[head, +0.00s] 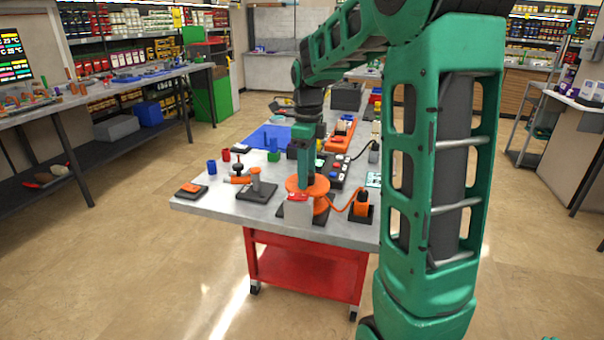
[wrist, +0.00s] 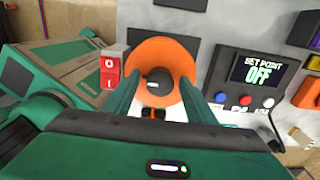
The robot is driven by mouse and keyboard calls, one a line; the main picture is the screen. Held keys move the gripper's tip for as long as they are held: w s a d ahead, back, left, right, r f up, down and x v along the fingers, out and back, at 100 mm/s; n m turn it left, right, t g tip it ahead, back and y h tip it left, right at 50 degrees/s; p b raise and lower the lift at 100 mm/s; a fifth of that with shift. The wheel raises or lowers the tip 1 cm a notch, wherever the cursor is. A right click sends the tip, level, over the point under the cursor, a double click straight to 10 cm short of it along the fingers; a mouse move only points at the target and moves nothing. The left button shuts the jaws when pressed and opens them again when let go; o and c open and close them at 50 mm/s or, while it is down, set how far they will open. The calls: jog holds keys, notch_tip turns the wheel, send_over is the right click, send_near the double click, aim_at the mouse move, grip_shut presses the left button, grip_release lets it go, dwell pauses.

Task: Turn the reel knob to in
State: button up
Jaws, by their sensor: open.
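The orange reel (head: 318,190) stands near the front edge of the table, below my gripper (head: 304,186). In the wrist view, the reel (wrist: 178,55) is a round orange disc with a small dark and pale knob (wrist: 156,84) at its middle. My gripper (wrist: 160,82) is open, with one green finger on each side of the knob. I cannot tell whether the fingers touch it or how far down they reach. No "in" mark is readable. In the head view, my gripper hides the knob.
A red O/I switch (wrist: 109,70) sits close left of the reel. A control box with a "SET POINT OFF" screen (wrist: 259,69) and coloured buttons is on the right.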

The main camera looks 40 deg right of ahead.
notch_tip(320, 180, up, 11)
jog(key=shift+f, duration=0.15)
dwell(0.4)
jog(key=shift+w, duration=0.1)
jog(key=s+a+f+n, duration=0.1)
jog(key=s+f+n, duration=0.4)
jog(key=s+n, duration=0.2)
jog(key=s+a+f+n, duration=0.1)
jog(key=s+f+n, duration=0.4)
jog(key=s, duration=0.7)
jog(key=s+a+f+n, duration=0.1)
jog(key=s+f+n, duration=0.4)
jog(key=s+n, duration=0.4)
jog(key=shift+s+a+n, duration=0.25)
jog(key=shift+s+n, duration=0.05)
jog(key=shift+n, duration=0.3)
jog(key=shift+w+f, duration=0.1)
jog(key=shift+w+f, duration=0.2)
jog(key=shift+w, duration=0.3)
